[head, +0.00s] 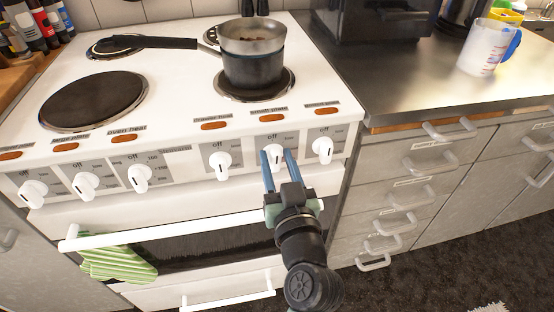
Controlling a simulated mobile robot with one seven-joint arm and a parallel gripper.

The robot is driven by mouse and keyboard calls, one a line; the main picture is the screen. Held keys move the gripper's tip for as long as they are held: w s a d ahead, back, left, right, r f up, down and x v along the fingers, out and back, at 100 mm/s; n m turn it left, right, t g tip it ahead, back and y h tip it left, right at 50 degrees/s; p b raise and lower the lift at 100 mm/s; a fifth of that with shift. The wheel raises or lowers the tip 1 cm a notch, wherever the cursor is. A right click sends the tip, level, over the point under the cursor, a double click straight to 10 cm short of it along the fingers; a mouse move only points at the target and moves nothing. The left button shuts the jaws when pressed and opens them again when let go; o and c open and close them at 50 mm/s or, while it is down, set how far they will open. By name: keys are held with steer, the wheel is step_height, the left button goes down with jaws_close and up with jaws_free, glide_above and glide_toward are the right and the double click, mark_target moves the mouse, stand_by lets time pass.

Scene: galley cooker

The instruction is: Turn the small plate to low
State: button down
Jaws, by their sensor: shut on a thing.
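The small-plate knob (276,158) is a white dial on the cooker's front panel, second from the right. Its label (269,110) above seems to read "small plate", though the print is blurred. My gripper (276,153) reaches up from below with its two blue fingers on either side of this knob, shut on it. The fingers partly cover the dial and its scale, so I cannot read its setting.
Other white knobs flank it closely at left (220,163) and right (322,149). The oven door's handle (150,232) runs below, with a striped green towel (118,264) hanging. A pan handle (155,42) lies over the hob. A measuring jug (483,52) stands on the right counter.

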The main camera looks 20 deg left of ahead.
steer(key=m, duration=0.3)
steer(key=shift+w+d+m+p, duration=0.1)
steer(key=shift+d+m+p, duration=0.05)
steer(key=shift+m+p, duration=0.2)
steer(key=shift+w+d+f+m+p, duration=0.1)
steer(key=shift+m+p, duration=0.1)
steer(key=shift+m, duration=0.85)
steer(key=shift+d+f+m+p, duration=0.1)
steer(key=shift+m+p, duration=0.05)
steer(key=shift+m, duration=0.85)
steer(key=c, duration=0.7)
jaws_free()
steer(key=v, duration=1.3)
steer(key=shift+b, duration=0.4)
